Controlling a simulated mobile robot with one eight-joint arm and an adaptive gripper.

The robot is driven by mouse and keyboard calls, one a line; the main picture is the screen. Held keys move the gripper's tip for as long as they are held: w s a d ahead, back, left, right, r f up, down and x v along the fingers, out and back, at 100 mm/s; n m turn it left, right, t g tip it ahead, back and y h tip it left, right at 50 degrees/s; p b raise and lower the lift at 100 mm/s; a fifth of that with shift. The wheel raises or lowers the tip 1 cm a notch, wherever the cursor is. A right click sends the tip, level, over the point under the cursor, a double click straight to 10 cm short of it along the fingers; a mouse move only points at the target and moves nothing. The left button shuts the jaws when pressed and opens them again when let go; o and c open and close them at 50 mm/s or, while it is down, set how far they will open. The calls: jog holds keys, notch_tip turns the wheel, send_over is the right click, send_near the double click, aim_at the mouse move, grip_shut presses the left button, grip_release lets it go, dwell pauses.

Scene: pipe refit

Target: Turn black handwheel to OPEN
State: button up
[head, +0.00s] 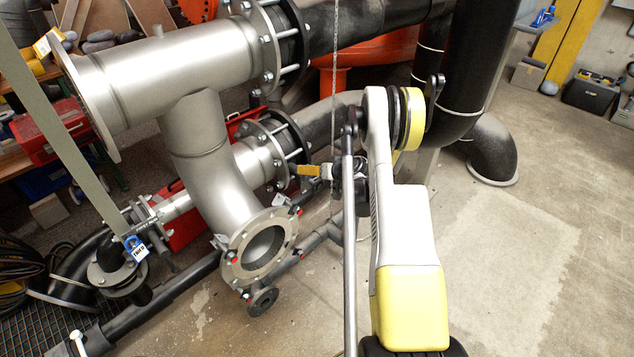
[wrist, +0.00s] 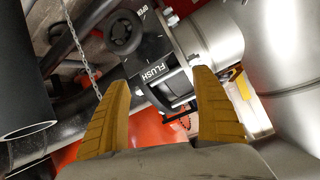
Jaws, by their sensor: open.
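A black handwheel (wrist: 122,33) shows in the upper left of the wrist view, beside a dark plate (wrist: 155,62) lettered FLUSH, with an OPEN mark near its top. My gripper (wrist: 161,78) is open, its two yellow-brown ribbed fingers well apart with nothing held between them. The handwheel lies beyond and to the left of the fingertips, apart from them. I cannot tell which way the wheel is set. In the head view my arm covers much of the area around the gripper, and I cannot make out this wheel with certainty.
A hanging chain (wrist: 80,45) passes left of the handwheel. A large open black pipe (wrist: 22,95) is at the left, with grey metal pipes at the right.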

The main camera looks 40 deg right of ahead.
aim_at(317, 185)
jog(key=m, duration=0.2)
jog(key=m+g, duration=0.1)
jog(key=m, duration=0.2)
jog(key=shift+a+f, duration=0.1)
jog(key=shift+a, duration=0.1)
jog(key=m+g, duration=0.1)
jog(key=m, duration=0.1)
jog(key=shift+s+f+m+p, duration=0.1)
jog(key=shift+m+p, duration=0.3)
jog(key=m, duration=0.3)
jog(key=m+g, duration=0.1)
jog(key=m, duration=0.1)
jog(key=shift+s+a, duration=0.1)
jog(key=shift+s, duration=0.15)
jog(key=m+g+p, duration=0.1)
jog(key=m, duration=0.2)
jog(key=shift+s, duration=0.2)
jog(key=f+m+g+b, duration=0.1)
jog(key=f+m, duration=0.2)
jog(key=m, duration=0.2)
jog(key=d+f+m+g+b, duration=0.1)
jog(key=f+m, duration=0.2)
jog(key=m, duration=0.1)
jog(key=w+d+f+m+g+b, duration=0.1)
jog(key=f+m, duration=0.1)
jog(key=m, duration=0.3)
jog(key=shift+w+f+m, duration=0.1)
jog(key=shift+f+m, duration=0.2)
jog(key=shift+f, duration=0.1)
